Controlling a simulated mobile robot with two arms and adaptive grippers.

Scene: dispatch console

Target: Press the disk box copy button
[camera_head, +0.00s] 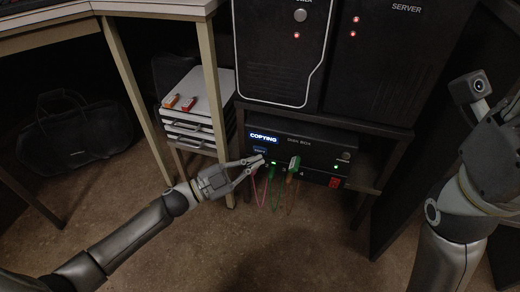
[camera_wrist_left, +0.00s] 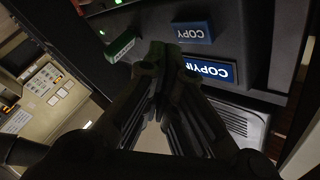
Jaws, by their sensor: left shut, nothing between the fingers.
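The disk box (camera_head: 318,148) is a black unit on a shelf below the server. Its lit display (camera_head: 263,137) reads COPYING and shows in the left wrist view (camera_wrist_left: 208,70) too, partly cut by my finger. The blue copy button (camera_head: 260,149) sits just below the display; in the left wrist view the button (camera_wrist_left: 193,32) is labelled COPY. My left gripper (camera_head: 259,163) is shut and empty, its tips just below the button; in the left wrist view the tips (camera_wrist_left: 163,54) are beside it. I cannot tell whether they touch. My right arm is at the right; its fingers are not visible.
A drawer stack (camera_head: 200,105) stands left under the desk. A black bag (camera_head: 75,130) lies farther left. Floor in front is clear.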

